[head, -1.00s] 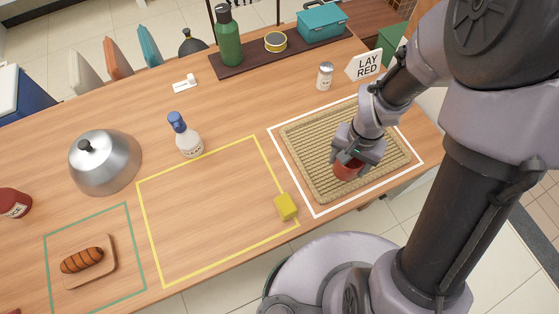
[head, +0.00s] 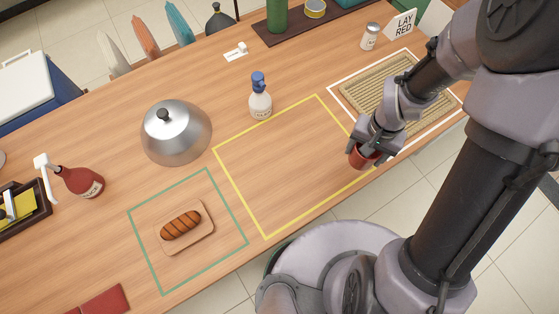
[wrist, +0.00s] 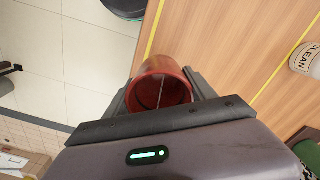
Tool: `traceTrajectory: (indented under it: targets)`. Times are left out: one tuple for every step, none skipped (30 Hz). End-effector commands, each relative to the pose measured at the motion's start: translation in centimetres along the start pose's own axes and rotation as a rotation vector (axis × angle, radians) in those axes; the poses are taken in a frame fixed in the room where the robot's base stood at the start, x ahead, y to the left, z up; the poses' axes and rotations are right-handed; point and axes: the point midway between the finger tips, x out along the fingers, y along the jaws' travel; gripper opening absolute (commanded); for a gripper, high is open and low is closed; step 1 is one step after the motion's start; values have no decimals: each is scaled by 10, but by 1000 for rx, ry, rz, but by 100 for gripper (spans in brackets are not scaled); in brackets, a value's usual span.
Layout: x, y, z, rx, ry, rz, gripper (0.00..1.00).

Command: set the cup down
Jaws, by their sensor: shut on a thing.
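My gripper (head: 369,148) is shut on a red cup (head: 361,157). In the head view they are near the front right corner of the yellow outline (head: 240,190), left of the woven mat (head: 352,93). In the wrist view the red cup (wrist: 150,92) sits between the two fingers, its round opening visible. The table's front edge passes behind it there, with floor to the left. I cannot tell the cup's exact height above the table. The yellow block seen earlier is not visible now.
Inside the yellow outline the wood is bare. A spray bottle (head: 260,100) stands at its back edge. A shaker (head: 370,37) stands behind the mat.

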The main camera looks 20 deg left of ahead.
Motion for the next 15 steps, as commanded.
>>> traceTrajectory:
  targets:
    - [5,-2,18,26,-8,2,16]
    - [9,-3,28,49,-8,2,16]
    - [14,-3,41,76,-7,2,16]
    - [18,-4,49,94,-6,1,16]
    - [20,-4,57,110,-6,1,16]
    - [22,-4,65,129,-5,1,16]
    - [24,-4,70,140,-3,0,16]
    - [26,-4,73,149,-1,-1,16]
    - [29,-8,75,155,1,-2,16]
    - [32,-12,75,157,4,-3,16]
    - [35,-19,75,157,5,-4,16]
    - [39,-30,74,155,8,-5,16]
    - [38,-40,73,154,6,-4,16]
    - [37,-50,73,154,4,-3,16]
    - [37,-64,71,154,4,-3,16]
